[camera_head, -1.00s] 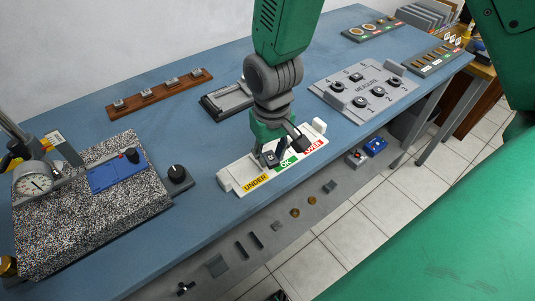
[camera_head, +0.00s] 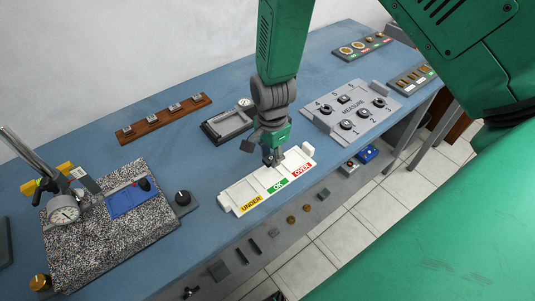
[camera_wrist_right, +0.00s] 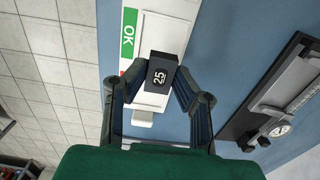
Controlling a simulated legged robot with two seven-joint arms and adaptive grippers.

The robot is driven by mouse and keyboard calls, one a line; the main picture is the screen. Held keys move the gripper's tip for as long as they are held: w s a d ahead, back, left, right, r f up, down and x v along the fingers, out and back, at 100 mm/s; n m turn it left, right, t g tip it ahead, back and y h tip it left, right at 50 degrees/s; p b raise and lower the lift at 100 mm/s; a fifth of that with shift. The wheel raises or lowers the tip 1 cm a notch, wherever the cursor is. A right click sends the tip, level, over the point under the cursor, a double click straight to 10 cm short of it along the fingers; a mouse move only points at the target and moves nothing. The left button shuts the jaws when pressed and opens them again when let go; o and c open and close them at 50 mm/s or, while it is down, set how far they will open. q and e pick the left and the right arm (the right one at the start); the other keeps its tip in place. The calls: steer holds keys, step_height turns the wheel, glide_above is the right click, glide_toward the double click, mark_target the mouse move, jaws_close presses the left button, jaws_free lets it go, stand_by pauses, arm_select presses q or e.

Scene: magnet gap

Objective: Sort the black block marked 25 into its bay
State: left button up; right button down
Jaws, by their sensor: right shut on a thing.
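My right gripper (camera_head: 272,158) is shut on the black block marked 25 (camera_wrist_right: 158,72). The white number faces the wrist camera, and a finger touches each side. The white sorting tray (camera_head: 232,198) has a yellow UNDER label (camera_head: 251,202), a green OK label (camera_head: 278,186) and a red OVER label (camera_head: 301,169). In the head view the gripper is at the tray's back side, around the OK and OVER bays. In the wrist view the block covers part of the tray beside OK (camera_wrist_right: 129,33); its exact height cannot be told. My left gripper is not in view.
A speckled plate with a dial gauge (camera_head: 63,212) stands at the left, a black knob box (camera_head: 184,200) beside it. A caliper in a dark case (camera_head: 226,126) lies behind the tray. Small parts lie along the front ledge.

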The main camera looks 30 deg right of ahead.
mark_target(267, 176)
steer(key=shift+a+r, duration=0.15)
steer(key=shift+a, duration=0.75)
steer(key=shift+d+f, duration=0.1)
steer(key=shift+f, duration=0.2)
steer(key=shift+d+f+b, duration=0.3)
steer(key=shift+f, duration=0.25)
steer(key=shift+d+f+b, duration=0.25)
steer(key=shift+d+f, duration=0.05)
steer(key=shift+f, duration=0.25)
steer(key=shift+d+f+b, duration=0.1)
steer(key=shift+f+b, duration=0.3)
steer(key=shift+f, duration=0.35)
steer(key=shift+a+f+b, duration=0.3)
steer(key=shift+a+f, duration=0.05)
steer(key=shift+f, duration=0.1)
steer(key=shift+a+f, duration=0.2)
steer(key=shift+a, duration=0.1)
steer(key=shift+d+f, duration=0.1)
steer(key=shift+d, duration=0.45)
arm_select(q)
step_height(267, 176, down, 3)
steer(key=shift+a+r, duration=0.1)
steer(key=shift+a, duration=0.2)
arm_select(e)
steer(key=shift+a, duration=0.25)
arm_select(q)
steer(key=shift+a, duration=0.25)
arm_select(e)
steer(key=shift+a, duration=0.2)
